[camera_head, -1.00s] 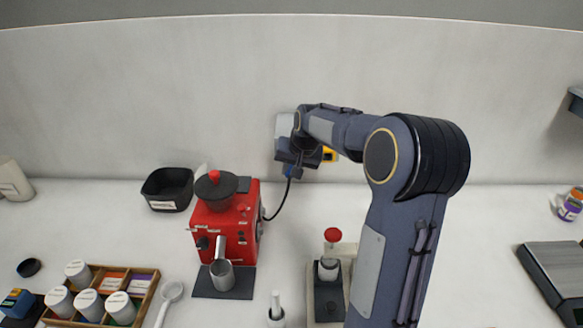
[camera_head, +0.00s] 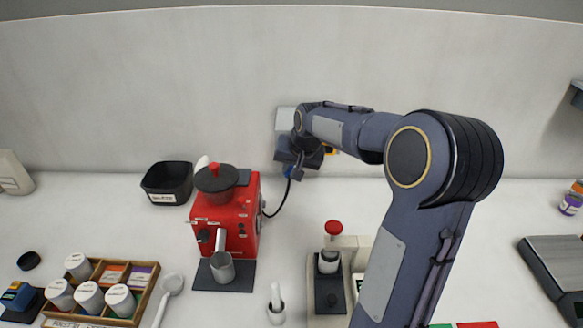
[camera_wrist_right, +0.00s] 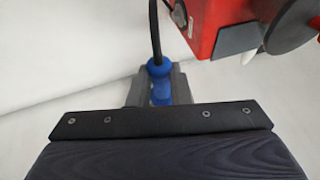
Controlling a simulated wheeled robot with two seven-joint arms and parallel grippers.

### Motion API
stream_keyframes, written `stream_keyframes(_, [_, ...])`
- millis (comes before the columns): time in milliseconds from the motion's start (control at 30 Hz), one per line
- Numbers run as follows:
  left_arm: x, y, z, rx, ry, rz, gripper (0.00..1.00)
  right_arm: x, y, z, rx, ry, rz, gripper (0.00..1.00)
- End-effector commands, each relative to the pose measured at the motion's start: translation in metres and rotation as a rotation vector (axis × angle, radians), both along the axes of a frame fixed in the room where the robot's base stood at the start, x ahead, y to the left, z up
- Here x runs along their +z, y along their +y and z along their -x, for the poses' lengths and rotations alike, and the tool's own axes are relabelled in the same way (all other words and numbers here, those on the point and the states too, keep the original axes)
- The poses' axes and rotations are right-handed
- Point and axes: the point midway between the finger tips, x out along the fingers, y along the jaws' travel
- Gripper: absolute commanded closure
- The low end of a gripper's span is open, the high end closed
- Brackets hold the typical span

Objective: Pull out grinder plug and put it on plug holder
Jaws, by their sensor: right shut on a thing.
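The red grinder (camera_head: 226,212) with a black lid stands on the white table, and part of it shows at the top right of the right wrist view (camera_wrist_right: 218,22). A black cable (camera_head: 279,201) runs from its right side up to the blue plug (camera_head: 292,173). My right gripper (camera_head: 298,160) is near the back wall and shut on the plug. In the right wrist view the blue plug (camera_wrist_right: 160,80) sits between my fingers, with the cable leaving it upward. The socket and the plug holder are hidden or cannot be made out. My left gripper is not in view.
A black bin (camera_head: 167,183) is left of the grinder. A metal cup (camera_head: 222,268) stands in front of it. A red-knobbed device (camera_head: 330,285) stands right of it. A wooden tray of jars (camera_head: 146,302) is front left, a scale (camera_head: 560,270) far right.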

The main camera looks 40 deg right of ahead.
Motion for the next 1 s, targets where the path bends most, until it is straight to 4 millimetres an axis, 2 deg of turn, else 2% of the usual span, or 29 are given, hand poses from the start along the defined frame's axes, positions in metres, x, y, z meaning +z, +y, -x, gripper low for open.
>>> stream_keyframes(267, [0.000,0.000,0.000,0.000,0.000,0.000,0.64,0.000,0.002,0.002,0.000,-0.001,0.000,1.00])
stream_keyframes(700, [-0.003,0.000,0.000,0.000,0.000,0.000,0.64,0.000,0.023,0.028,0.001,-0.001,0.000,1.00])
stream_keyframes(1000, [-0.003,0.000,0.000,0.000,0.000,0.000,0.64,0.000,0.026,0.031,0.000,-0.001,-0.001,1.00])
